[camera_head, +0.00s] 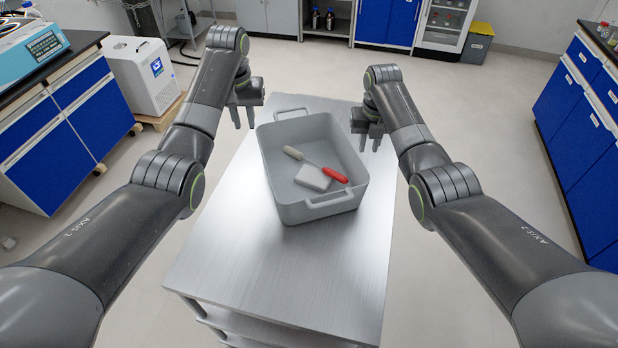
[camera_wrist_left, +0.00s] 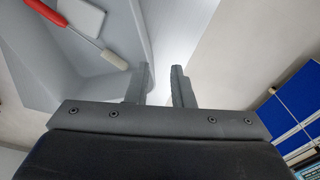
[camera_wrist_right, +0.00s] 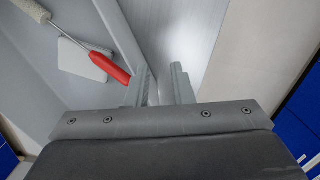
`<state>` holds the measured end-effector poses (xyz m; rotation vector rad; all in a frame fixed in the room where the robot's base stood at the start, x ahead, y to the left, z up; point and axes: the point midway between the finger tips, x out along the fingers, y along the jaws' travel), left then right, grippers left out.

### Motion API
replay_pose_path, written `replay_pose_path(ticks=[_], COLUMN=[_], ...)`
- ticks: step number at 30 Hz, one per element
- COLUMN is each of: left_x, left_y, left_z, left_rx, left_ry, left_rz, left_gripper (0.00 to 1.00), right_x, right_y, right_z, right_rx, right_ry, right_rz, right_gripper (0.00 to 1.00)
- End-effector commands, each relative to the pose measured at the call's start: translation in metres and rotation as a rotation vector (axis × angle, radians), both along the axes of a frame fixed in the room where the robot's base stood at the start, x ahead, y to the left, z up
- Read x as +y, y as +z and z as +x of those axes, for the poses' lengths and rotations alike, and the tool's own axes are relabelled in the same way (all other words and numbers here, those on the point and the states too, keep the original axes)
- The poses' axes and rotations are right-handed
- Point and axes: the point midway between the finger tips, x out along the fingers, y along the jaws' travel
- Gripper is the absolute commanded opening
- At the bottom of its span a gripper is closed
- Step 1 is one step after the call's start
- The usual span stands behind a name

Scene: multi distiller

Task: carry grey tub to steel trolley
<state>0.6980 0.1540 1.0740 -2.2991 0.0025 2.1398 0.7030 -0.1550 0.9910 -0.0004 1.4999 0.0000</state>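The grey tub (camera_head: 278,139) stands upright on the steel trolley (camera_head: 270,265), with a handle at its near and far ends. Inside lie a white block (camera_head: 313,178) and a red-handled tool (camera_head: 335,174) with a pale tip. My left gripper (camera_head: 244,116) is open just outside the tub's left side. In the left wrist view its parted fingers (camera_wrist_left: 160,88) show beside the tub wall. My right gripper (camera_head: 368,134) is open by the right side. In the right wrist view its fingers (camera_wrist_right: 162,86) are parted with steel surface between them. Neither holds anything; contact with the walls cannot be told.
The near part of the trolley top is bare. Blue-fronted benches stand left (camera_head: 75,125) and right (camera_head: 578,125). A white machine (camera_head: 140,75) sits on a low wooden base at the left. A yellow-topped grey bin (camera_head: 477,43) stands at the back. Floor on the right is open.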

Motion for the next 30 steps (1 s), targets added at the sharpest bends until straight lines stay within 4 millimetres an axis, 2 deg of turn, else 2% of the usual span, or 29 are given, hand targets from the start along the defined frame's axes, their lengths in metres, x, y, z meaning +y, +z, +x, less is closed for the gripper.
replay_pose_path(ticks=[1,4,11,14,24,30], left_x=[0.000,0.001,0.000,0.000,0.000,0.000], left_y=[0.010,0.024,0.037,0.037,0.036,0.036], left_z=[0.000,-0.001,-0.003,-0.003,-0.003,-0.003], left_rx=[-0.003,-0.002,0.001,0.001,0.001,0.001], left_ry=[0.000,0.001,0.002,0.001,0.001,0.001], left_rz=[0.000,0.000,0.000,0.000,0.000,0.000], left_gripper=[0.21,0.21,0.21,0.21,0.21,0.21], right_x=[0.000,0.000,0.000,0.000,0.000,0.000], right_y=[0.000,0.000,0.006,0.019,0.090,0.114], right_z=[0.000,0.000,0.000,0.000,-0.005,-0.008], right_rx=[0.000,0.000,-0.002,-0.004,-0.004,-0.001], right_ry=[0.000,0.000,0.000,0.000,0.000,-0.001], right_rz=[0.000,0.000,0.000,0.000,0.000,-0.001], right_gripper=[0.21,0.21,0.21,0.21,0.21,0.21])
